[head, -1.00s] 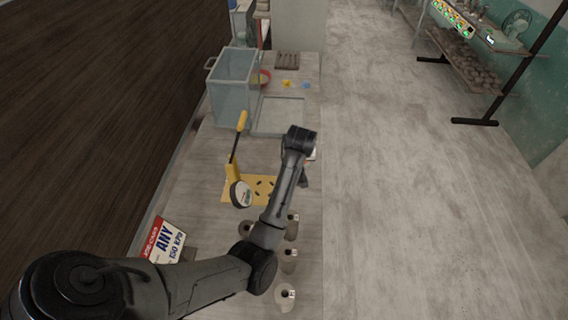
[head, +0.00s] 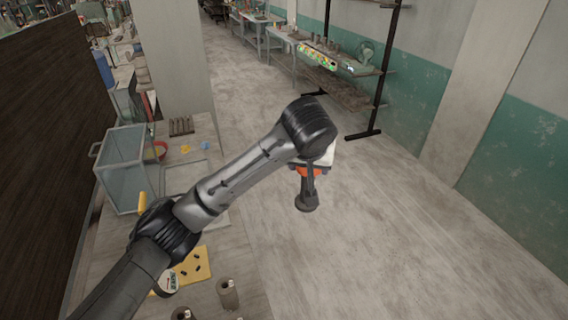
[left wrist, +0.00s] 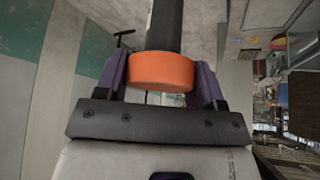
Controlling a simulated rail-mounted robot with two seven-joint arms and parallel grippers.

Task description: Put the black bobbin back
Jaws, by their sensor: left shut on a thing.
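The black bobbin (head: 307,198), a dark stem with a wider round end at the bottom, hangs upright from my left gripper (head: 308,171) in the head view. Its upper end is an orange disc (left wrist: 161,72). In the left wrist view, the purple fingers of my left gripper (left wrist: 160,80) are shut on both sides of this orange part, and the dark stem (left wrist: 164,22) extends away from it. In the head view the bobbin appears over the floor, right of the worktable (head: 225,262). My right gripper is not in view.
A yellow board with dark holes (head: 196,264), a clear box (head: 123,175) and several grey-brown cones (head: 227,294) are on the table. The floor (head: 390,220) on the right is clear.

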